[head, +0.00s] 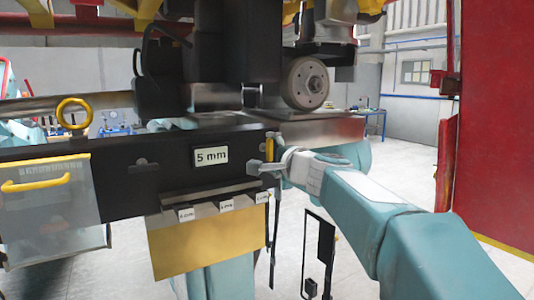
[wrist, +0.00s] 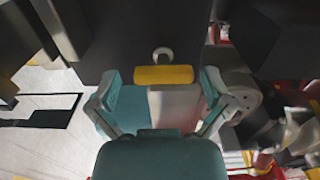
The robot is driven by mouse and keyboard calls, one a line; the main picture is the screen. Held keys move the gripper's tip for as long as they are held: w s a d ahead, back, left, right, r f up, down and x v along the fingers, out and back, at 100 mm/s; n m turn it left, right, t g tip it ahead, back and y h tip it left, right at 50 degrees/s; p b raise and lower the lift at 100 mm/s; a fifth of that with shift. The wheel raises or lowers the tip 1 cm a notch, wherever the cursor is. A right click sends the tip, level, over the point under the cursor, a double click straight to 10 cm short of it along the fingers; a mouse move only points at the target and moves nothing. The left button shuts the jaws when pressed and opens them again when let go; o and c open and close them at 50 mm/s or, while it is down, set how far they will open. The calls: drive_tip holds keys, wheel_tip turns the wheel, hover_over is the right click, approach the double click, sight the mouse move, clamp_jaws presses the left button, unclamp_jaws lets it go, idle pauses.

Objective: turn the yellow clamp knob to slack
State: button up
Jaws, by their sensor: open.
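The yellow clamp knob (head: 269,148) is a small upright bar on the right end of the black beam's front face. In the wrist view the knob (wrist: 163,75) lies crosswise, its long side running from one finger toward the other. My gripper (head: 272,154) is open around the knob's place, at the right end of the beam. In the wrist view the two teal fingers of my gripper (wrist: 161,83) stand wide apart on either side of the knob, with a gap at each end. The fingertips hide part of the knob's surroundings in the head view.
The black beam (head: 125,160) carries a "5 mm" plate (head: 211,156) and a rail with small labelled tags (head: 226,205). A yellow panel (head: 205,243) hangs below. A grey wheel (head: 305,83) sits above my gripper. A red panel (head: 500,120) stands at right.

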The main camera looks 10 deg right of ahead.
drive_tip(key=v, duration=1)
drive_tip(key=shift+s, duration=0.35)
drive_tip(key=s+a+f+n+g, duration=0.4)
drive_tip(key=s+f, duration=0.2)
drive_tip(key=f, duration=0.1)
drive_tip(key=s+a+f+n+g, duration=0.3)
drive_tip(key=s+a+f+n, duration=0.1)
drive_tip(key=s+f, duration=0.25)
drive_tip(key=s+d+f+n+g+h, duration=0.2)
drive_tip(key=s+f+n, duration=0.1)
drive_tip(key=s+f, duration=0.3)
drive_tip(key=s+d+f+n+g+h, duration=0.2)
drive_tip(key=s+f+n+h, duration=0.1)
drive_tip(key=s+f, duration=0.3)
wheel_tip(320, 180, down, 2)
drive_tip(key=shift+s+d+f+g+h, duration=0.1)
drive_tip(key=shift+s+d+g+h, duration=0.2)
drive_tip(key=shift+d, duration=0.1)
drive_tip(key=shift+w, duration=0.1)
